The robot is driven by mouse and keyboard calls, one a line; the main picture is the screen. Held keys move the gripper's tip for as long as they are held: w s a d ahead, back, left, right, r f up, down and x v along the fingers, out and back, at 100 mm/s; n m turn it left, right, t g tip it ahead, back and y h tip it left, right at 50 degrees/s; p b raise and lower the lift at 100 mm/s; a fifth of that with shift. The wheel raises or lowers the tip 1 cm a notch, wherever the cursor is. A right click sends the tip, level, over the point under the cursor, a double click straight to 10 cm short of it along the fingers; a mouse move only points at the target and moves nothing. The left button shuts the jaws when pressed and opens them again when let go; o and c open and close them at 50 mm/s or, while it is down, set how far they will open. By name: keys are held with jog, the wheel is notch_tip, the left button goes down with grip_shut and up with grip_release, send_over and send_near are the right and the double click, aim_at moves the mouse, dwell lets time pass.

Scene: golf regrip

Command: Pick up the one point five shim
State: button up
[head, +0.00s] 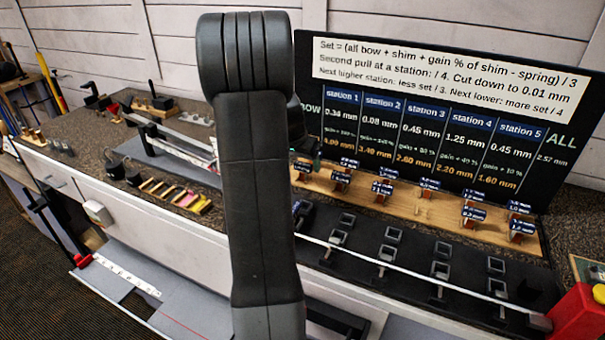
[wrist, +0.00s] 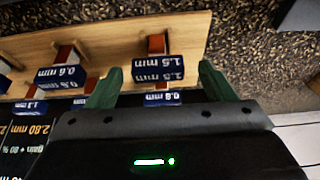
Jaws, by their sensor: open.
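The 1.5 mm shim label (wrist: 158,69) is a blue block with upside-down white lettering in the wrist view. A red-brown piece (wrist: 157,43) rises behind it on the wooden board. My gripper (wrist: 160,80) is open, with one green finger on each side of the 1.5 mm label and a gap to both. Nothing is held. Whether the fingers are at the shim's height, I cannot tell. In the head view my arm hides most of the gripper and the board's left end.
A second blue label (wrist: 163,98), apparently 0.8 mm, sits just below, between the fingers. A 0.6 mm label (wrist: 61,76) stands to the left. The wooden board (head: 405,205) holds several labelled shims before a black sign (head: 440,130). A red container (head: 578,318) stands at right.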

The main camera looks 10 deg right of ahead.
jog(key=shift+x, duration=1.25)
jog(key=shift+s+d, duration=0.1)
jog(key=c, duration=1.1)
